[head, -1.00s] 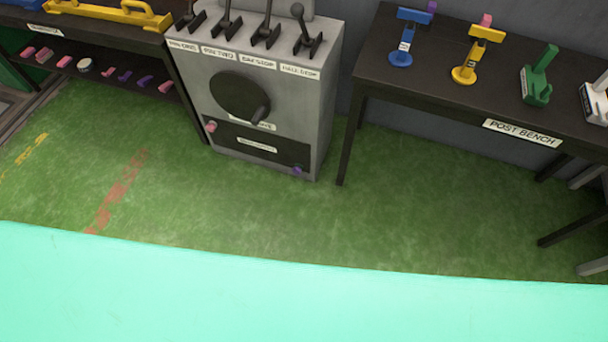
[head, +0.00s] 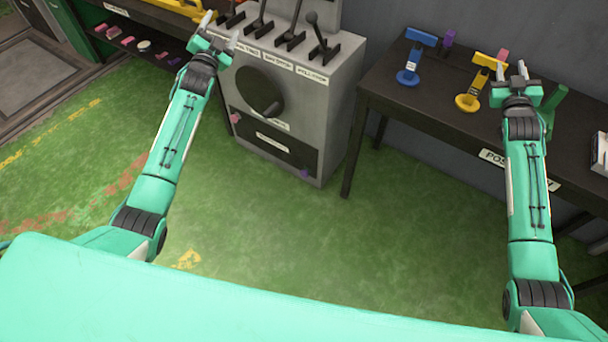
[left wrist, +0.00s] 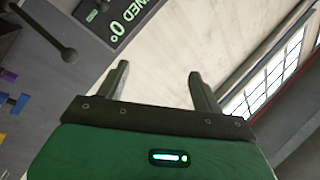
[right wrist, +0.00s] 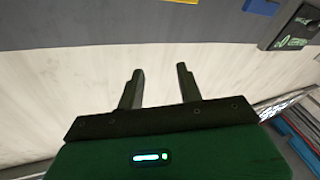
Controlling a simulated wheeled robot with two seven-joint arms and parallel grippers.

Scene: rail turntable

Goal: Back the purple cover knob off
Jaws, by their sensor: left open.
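The purple knob (head: 305,173) sits at the lower right of the dark cover panel (head: 272,144) on the front of the grey lever cabinet (head: 335,110). A pink knob (head: 236,118) sits at the panel's upper left. My left gripper (head: 220,30) is raised near the cabinet's upper left in the head view, well away from the purple knob. It is open and empty in the left wrist view (left wrist: 158,70). My right gripper (head: 511,66) shows in front of the bench at the right. It is open and empty in the right wrist view (right wrist: 160,70).
A dark crank wheel (head: 259,91) is on the cabinet front above the panel, with several levers on top. The post bench (head: 400,95) at the right holds blue, yellow and green posts. A shelf (head: 160,62) with small parts stands left. The green floor before the cabinet is clear.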

